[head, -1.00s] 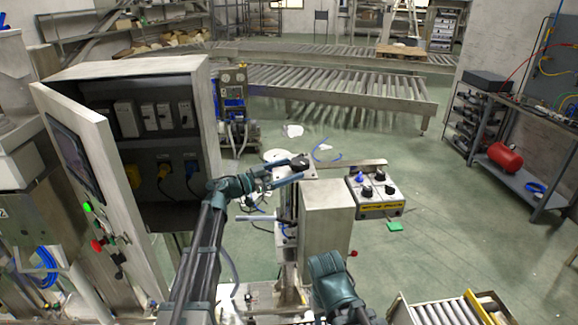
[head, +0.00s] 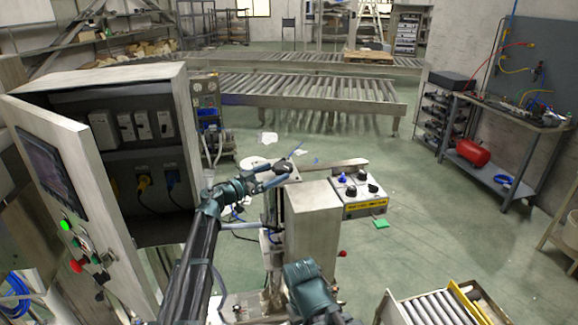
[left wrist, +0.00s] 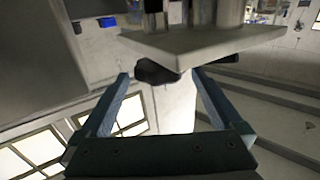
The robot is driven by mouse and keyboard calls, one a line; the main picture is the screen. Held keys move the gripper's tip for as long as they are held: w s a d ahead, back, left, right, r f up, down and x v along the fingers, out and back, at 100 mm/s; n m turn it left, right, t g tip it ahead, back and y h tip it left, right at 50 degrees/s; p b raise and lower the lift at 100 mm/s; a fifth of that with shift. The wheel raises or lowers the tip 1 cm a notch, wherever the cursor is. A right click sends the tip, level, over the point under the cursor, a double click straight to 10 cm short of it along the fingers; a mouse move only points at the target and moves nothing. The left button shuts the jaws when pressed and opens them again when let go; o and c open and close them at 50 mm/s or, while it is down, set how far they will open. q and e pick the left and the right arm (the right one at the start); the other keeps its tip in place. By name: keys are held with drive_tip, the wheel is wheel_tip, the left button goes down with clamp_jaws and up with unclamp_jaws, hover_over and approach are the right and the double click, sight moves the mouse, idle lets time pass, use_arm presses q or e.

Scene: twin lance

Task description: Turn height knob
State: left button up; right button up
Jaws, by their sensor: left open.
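The black height knob (head: 283,167) sits at the top of the machine's post. In the left wrist view the dark knob (left wrist: 157,72) shows under the edge of a pale plate (left wrist: 205,42). My left gripper (head: 280,174) is open, with its blue fingers at the knob in the head view. In the left wrist view my left gripper (left wrist: 160,74) has one finger on each side of the knob, with gaps between. Contact is not visible. My right arm's teal wrist (head: 308,286) is low in the head view; its fingers are hidden.
A control box (head: 357,190) with several knobs stands right of the grey machine housing (head: 313,220). An open electrical cabinet (head: 115,80) with its door (head: 85,185) ajar is on the left. A small roller conveyor (head: 440,305) is at lower right. Open floor lies beyond the machine.

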sight(289, 165)
use_arm(q)
drive_tip(key=x, duration=0.7)
drive_tip(key=shift+w+d, duration=0.2)
drive_tip(key=shift+d, duration=0.05)
drive_tip(key=c, duration=1.1)
